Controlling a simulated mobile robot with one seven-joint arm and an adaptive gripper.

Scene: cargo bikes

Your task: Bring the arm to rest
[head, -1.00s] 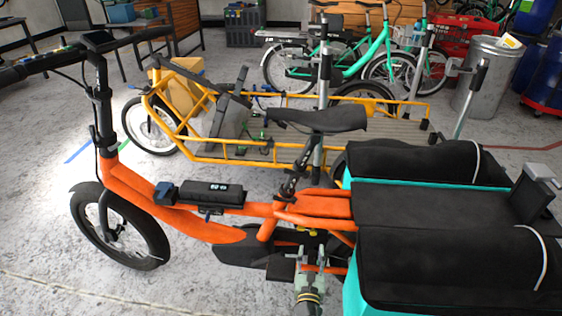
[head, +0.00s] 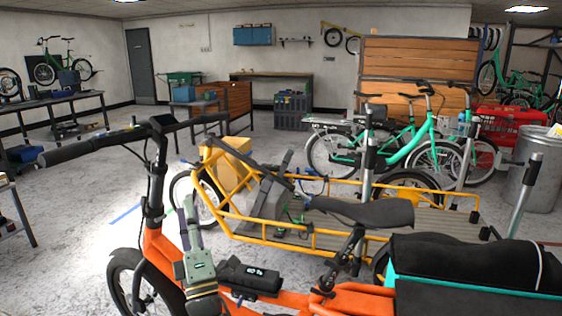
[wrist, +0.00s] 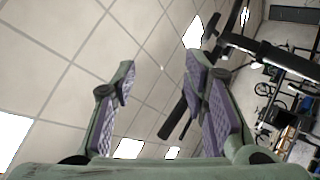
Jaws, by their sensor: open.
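My gripper (head: 188,215) stands upright in the lower left of the head view, with its fingers pointing up. It appears in front of the orange cargo bike (head: 160,248), just left of the black battery (head: 248,278) on the frame. The picture does not clearly show how far it is from the bike. In the wrist view my gripper (wrist: 158,80) has its two purple-padded fingers spread apart with nothing between them. Behind the fingers are ceiling tiles and, at the right, dark handlebars (wrist: 255,45).
The orange bike's handlebar (head: 95,148) and saddle (head: 365,212) rise near the gripper. A yellow cargo bike (head: 320,242) with a grey deck stands behind. Teal bikes (head: 410,140) and a metal bin (head: 530,175) are at the right. Open floor (head: 105,180) lies at the left.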

